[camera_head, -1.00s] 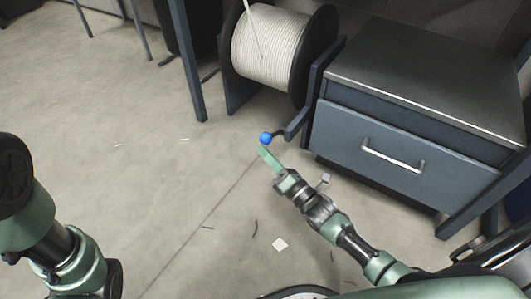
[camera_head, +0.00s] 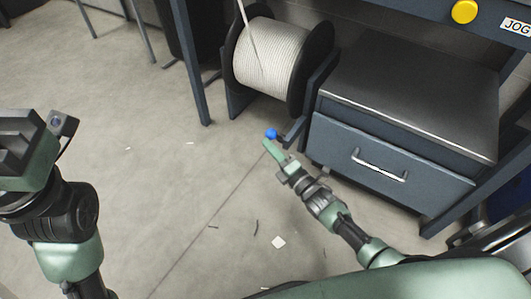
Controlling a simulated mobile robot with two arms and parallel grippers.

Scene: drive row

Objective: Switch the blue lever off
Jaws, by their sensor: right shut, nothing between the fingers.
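The blue lever knob (camera_head: 271,134) is a small blue ball at the end of a dark arm (camera_head: 294,131) beside the cable reel stand. My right gripper (camera_head: 267,145) is shut and empty, with its fingertips just below the knob, touching it or very close; I cannot tell which. My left arm comes in at the left edge. My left gripper (camera_head: 30,145) is partly in view there, high and far from the lever, and its fingers do not show clearly.
A reel of white cable (camera_head: 270,57) stands behind the lever. A blue-grey drawer cabinet (camera_head: 385,165) with a metal handle is to its right. A yellow button (camera_head: 465,12) with a JOG label is at the top right. The floor to the left is mostly clear.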

